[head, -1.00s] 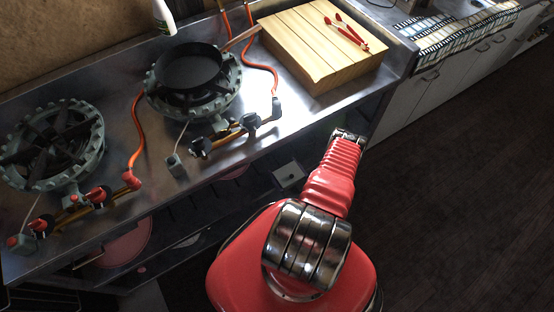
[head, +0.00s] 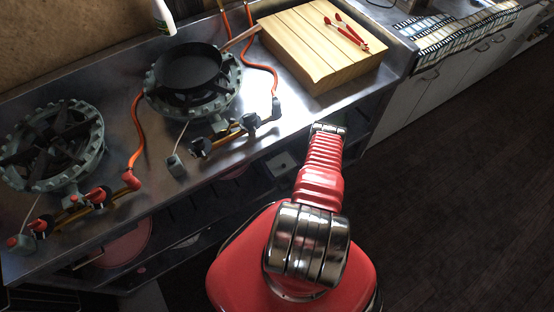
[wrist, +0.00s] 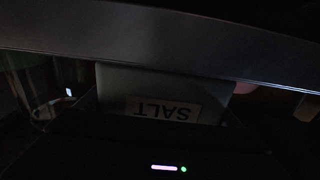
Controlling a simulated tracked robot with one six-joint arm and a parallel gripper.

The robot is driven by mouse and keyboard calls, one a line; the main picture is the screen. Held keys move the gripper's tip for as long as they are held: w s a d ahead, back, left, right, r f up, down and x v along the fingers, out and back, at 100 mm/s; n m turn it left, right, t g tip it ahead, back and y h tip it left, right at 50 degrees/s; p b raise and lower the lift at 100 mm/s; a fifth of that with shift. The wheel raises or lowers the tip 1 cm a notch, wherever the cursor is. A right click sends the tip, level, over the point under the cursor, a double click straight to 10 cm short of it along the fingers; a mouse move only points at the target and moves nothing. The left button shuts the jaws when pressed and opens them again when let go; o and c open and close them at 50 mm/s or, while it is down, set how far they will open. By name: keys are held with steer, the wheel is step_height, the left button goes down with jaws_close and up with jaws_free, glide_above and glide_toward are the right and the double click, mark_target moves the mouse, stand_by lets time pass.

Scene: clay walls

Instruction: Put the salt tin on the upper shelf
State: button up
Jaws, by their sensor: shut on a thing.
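The salt tin (wrist: 150,84) shows in the wrist view as a pale grey box with an upside-down white SALT label. My gripper (wrist: 164,100) is shut on it, with dark fingers at its left and right sides. A long grey edge (wrist: 160,42) crosses above and hides the tin's upper part in the picture; I cannot tell whether they touch. In the head view my arm reaches to the counter's front edge, and the tin and gripper are hidden there. The upper shelf cannot be clearly made out.
The steel counter (head: 120,150) carries two burners, one with a black pan (head: 188,66), and a wooden board (head: 320,50) with red tongs. Dark shelving lies under the counter. A clear glass-like thing (wrist: 45,85) stands left of the tin. Open floor lies right.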

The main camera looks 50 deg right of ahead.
mark_target(286, 173)
steer(key=shift+w+f, duration=0.1)
steer(key=shift+f, duration=0.05)
steer(key=o, duration=1.4)
steer(key=shift+v, duration=6.05)
